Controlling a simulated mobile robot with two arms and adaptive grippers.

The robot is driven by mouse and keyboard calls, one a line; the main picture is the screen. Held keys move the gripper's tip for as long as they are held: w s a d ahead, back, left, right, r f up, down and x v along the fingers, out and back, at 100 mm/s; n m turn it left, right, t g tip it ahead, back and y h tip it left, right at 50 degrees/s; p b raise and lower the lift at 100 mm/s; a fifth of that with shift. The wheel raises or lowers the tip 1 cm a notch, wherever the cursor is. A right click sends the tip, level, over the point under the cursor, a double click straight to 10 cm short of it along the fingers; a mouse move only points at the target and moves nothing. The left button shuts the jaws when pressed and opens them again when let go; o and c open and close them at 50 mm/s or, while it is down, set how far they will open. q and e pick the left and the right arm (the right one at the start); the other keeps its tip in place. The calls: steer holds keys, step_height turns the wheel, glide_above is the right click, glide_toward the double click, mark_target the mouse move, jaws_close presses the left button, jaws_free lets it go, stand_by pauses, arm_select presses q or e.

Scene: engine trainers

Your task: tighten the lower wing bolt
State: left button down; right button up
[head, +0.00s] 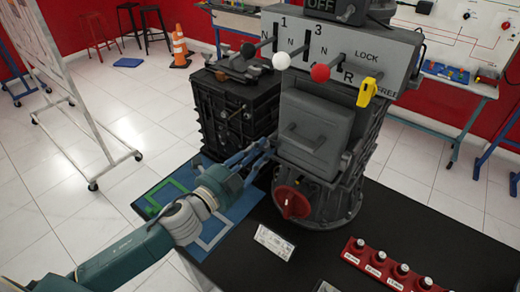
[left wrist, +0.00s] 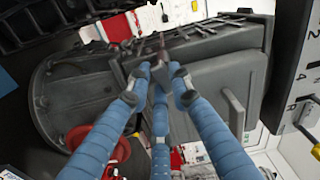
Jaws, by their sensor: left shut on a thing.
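The grey gearbox housing (head: 318,120) stands upright on the black table. My left gripper (head: 264,146) reaches its left side, low down, beside the grey cover with a handle. In the left wrist view the blue fingers (left wrist: 160,78) are shut on a small grey wing bolt (left wrist: 160,66) at the housing's ribbed edge. The fingertips hide part of the bolt, so its exact turn cannot be told. In the head view the bolt is hidden behind the fingers. My right gripper is not in view.
A red knob (head: 292,201) sits low on the housing, below my fingers. A black engine block (head: 235,112) stands close on the left. Levers and a yellow handle (head: 368,92) are above. A red block with several buttons (head: 395,270) lies at front right.

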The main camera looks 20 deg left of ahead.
arm_select(q)
steer(key=shift+m, duration=1.5)
steer(key=shift+a, duration=0.1)
steer(key=c, duration=1.5)
jaws_free()
steer(key=shift+c, duration=0.2)
steer(key=v, duration=1.2)
